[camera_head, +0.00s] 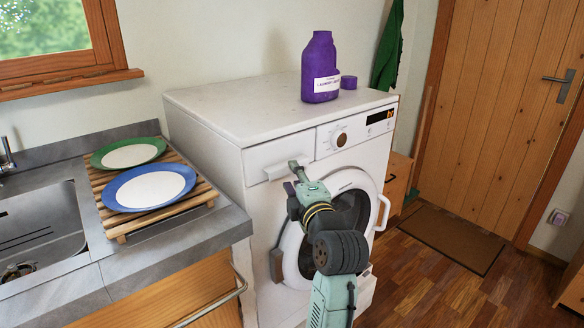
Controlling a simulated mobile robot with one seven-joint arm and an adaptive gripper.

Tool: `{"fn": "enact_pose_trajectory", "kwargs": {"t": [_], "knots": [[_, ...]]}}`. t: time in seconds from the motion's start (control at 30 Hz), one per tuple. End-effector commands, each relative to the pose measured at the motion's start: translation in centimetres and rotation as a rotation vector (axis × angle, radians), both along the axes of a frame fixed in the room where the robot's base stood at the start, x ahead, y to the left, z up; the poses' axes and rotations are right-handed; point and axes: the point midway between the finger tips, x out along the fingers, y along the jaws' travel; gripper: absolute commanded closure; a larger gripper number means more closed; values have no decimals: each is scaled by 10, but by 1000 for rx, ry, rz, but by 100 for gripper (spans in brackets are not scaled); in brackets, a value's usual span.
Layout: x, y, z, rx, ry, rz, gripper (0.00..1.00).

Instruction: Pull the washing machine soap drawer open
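The white washing machine (215,130) stands against the wall. Its soap drawer (275,153) is at the upper left of the front, left of the dial, and looks flush with the panel. A pale handle lip (275,172) runs along the drawer's lower part. My gripper (291,175) is at the right end of this lip, with its fingers apart, one above the other. The fingers and wrist cover part of the front below the drawer. I cannot tell whether a finger touches the handle.
The round door (290,262) is below my gripper, partly hidden by my arm. A counter with a sink (40,232) and two plates on a wooden rack (128,229) is at left.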

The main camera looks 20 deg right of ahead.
Motion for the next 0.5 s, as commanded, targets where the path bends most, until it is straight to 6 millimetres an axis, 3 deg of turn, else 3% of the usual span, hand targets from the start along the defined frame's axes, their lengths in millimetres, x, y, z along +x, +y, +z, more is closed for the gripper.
{"fn": "enact_pose_trajectory", "kwargs": {"t": [0.2, 0.5], "knots": [[24, -1, 1, 0, 0, 1, 63], [28, -1, 0, -1, -2, 0, 63]]}}
